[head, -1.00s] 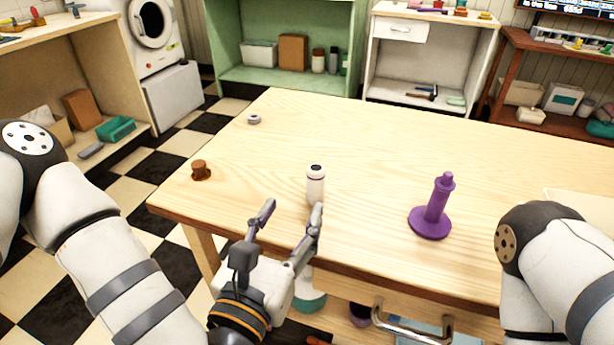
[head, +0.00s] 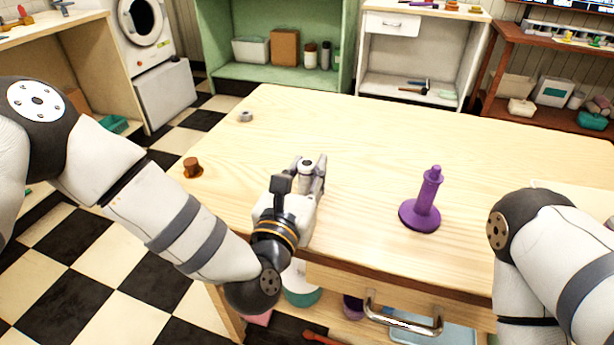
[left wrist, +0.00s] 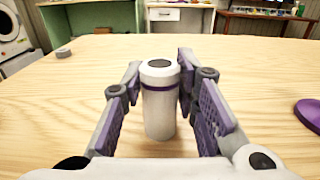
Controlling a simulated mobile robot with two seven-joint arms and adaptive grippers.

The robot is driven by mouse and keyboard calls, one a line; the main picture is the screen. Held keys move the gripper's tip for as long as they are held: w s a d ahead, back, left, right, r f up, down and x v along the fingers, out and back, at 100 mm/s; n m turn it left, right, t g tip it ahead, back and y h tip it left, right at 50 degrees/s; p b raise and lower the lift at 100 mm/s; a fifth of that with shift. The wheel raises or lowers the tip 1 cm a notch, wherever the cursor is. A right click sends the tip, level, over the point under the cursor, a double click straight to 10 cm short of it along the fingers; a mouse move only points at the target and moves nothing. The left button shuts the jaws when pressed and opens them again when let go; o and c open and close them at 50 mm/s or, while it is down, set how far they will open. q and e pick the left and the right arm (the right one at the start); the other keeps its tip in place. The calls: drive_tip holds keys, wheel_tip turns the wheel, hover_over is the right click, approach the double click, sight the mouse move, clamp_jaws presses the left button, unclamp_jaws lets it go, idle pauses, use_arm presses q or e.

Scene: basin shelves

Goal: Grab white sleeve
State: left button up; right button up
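The white sleeve is a white upright cylinder with a dark opening on top and a thin purple band. In the left wrist view the sleeve (left wrist: 160,108) stands on the table between the two fingers of my left gripper (left wrist: 160,85). The fingers are apart, one on each side, and I see no clear squeeze on it. In the head view my left gripper (head: 311,175) reaches over the table and hides most of the sleeve; only its top (head: 306,162) shows. My right gripper is out of view; only my right arm shows.
On the wooden table (head: 350,130), a purple peg on a round base (head: 422,212) stands to the right. A brown knob-like piece (head: 192,168) and a small grey ring (head: 245,116) lie to the left. A drawer handle (head: 403,322) juts out at the front edge. The table's far part is clear.

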use_arm(q)
drive_tip(key=shift+c, duration=0.9)
